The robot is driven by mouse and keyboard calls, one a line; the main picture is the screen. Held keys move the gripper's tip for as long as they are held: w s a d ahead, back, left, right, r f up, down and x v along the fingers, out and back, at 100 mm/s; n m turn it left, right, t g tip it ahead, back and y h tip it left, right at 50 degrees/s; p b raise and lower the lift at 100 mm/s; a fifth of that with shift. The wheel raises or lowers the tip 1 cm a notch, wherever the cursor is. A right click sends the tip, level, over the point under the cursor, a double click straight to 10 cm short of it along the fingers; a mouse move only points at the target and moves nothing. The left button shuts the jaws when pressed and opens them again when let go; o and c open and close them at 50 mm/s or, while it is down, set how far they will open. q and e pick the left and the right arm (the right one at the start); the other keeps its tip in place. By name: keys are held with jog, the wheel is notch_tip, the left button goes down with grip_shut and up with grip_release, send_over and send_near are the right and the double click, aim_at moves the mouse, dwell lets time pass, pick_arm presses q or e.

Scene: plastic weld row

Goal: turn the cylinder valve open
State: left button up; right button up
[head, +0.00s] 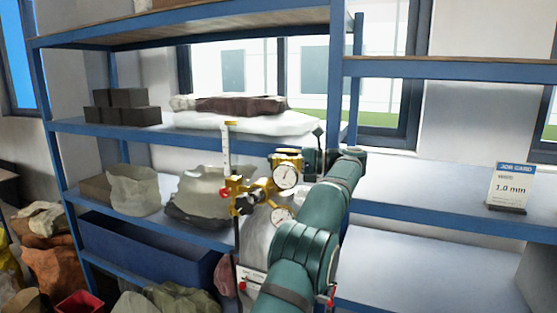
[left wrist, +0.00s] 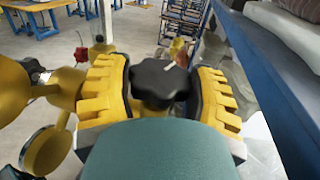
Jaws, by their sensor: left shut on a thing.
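In the left wrist view, a black lobed valve knob (left wrist: 158,82) with a small pale mark sits between the yellow ribbed pads of my left gripper (left wrist: 160,95). The gripper is shut on this knob. In the head view, my left gripper (head: 310,160) is at the end of my teal arm, close beside the brass regulator (head: 243,194). The regulator carries two round dials, an upper gauge (head: 286,176) and a lower gauge (head: 283,216). The grey cylinder (head: 257,240) stands below, largely hidden by my arm. The knob cannot be made out clearly in the head view. My right gripper is out of view.
A blue shelf rack (head: 90,128) stands behind the cylinder, bearing dark blocks (head: 122,106) and sacks (head: 135,188). A job card (head: 510,188) reading 1.0 mm stands on the right shelf, which is otherwise clear. A red bin (head: 80,304) is at lower left.

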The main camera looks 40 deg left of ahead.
pick_arm(q)
jog(key=shift+r, duration=0.1)
dwell(0.6)
jog(key=o, duration=1.2)
jog(key=shift+m+t+y, duration=0.6)
jog(key=shift+t, duration=0.4)
